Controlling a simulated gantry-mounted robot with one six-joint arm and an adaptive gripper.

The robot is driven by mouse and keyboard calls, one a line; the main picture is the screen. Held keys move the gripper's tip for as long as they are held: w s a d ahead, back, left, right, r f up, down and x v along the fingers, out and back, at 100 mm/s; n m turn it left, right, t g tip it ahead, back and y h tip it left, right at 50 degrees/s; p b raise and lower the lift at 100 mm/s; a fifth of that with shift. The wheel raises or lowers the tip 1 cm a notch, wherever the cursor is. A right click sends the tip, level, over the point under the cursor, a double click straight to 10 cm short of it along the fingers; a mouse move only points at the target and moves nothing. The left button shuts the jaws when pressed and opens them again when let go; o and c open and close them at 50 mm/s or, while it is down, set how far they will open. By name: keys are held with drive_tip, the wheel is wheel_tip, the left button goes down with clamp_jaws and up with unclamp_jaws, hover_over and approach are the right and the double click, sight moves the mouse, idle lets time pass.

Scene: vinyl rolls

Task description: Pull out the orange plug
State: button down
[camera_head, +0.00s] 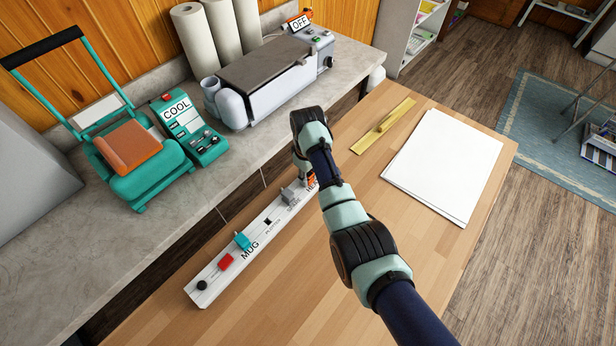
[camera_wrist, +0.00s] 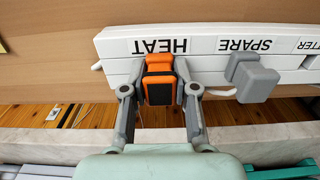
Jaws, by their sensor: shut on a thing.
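The orange plug (camera_wrist: 158,64) is at the HEAT end of the white power strip (camera_wrist: 205,62) in the wrist view. My gripper (camera_wrist: 160,90) is shut on it, one finger on each side. A sliver of the orange plug (camera_head: 311,180) shows beside my arm in the head view, where the strip (camera_head: 215,278) lies on the wooden table. My arm hides the HEAT end there. I cannot tell whether the plug's prongs are still in the socket.
A grey plug (camera_wrist: 252,78) sits at SPARE, beside the orange one. Teal (camera_head: 242,240) and red (camera_head: 225,262) plugs are farther along the strip. A heat press marked COOL (camera_head: 135,150) and a machine marked OFF (camera_head: 265,80) stand on the counter. White sheets (camera_head: 442,165) lie right.

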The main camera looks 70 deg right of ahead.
drive_tip(key=shift+r+p, duration=2.35)
